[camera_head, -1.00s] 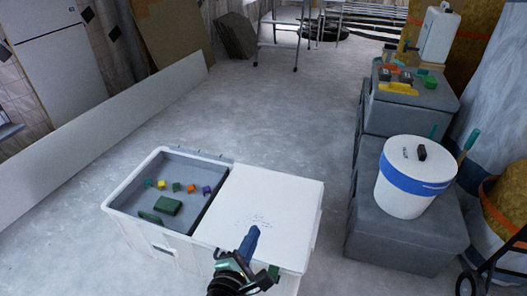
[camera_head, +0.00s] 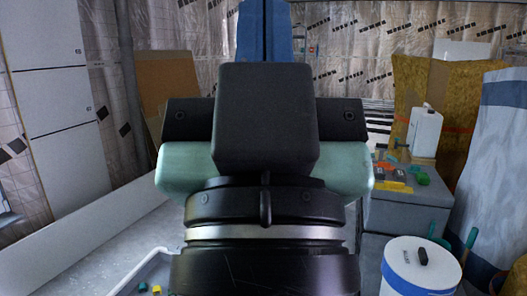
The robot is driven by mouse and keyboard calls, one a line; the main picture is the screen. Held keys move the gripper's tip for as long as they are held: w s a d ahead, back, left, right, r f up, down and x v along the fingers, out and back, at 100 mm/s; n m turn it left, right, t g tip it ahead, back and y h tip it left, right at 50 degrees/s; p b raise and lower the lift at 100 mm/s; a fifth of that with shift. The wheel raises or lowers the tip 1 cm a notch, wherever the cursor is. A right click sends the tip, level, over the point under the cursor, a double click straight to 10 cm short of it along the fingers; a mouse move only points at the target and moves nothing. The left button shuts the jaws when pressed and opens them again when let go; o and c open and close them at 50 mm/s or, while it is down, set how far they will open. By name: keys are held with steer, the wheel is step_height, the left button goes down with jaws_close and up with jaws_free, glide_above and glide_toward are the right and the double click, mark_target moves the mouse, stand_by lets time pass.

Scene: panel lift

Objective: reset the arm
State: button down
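My gripper (camera_head: 265,25) rises upright, close in front of the head camera, and fills the middle of the view. Its two blue fingers point up at the top edge and lie side by side with only a thin dark line between them. Their tips are cut off by the frame edge. Nothing shows between the fingers. The black wrist and pale green body below them hide much of the room's centre.
A white bucket (camera_head: 410,270) with a blue band stands at lower right. Grey boxes (camera_head: 410,212) behind it carry small coloured items and a white canister (camera_head: 424,132). A long white panel (camera_head: 75,235) lies left. The white bin's rim (camera_head: 145,268) shows at the bottom.

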step_height(320, 180, up, 26)
steer(key=p, duration=2.3)
steer(key=shift+p, duration=0.3)
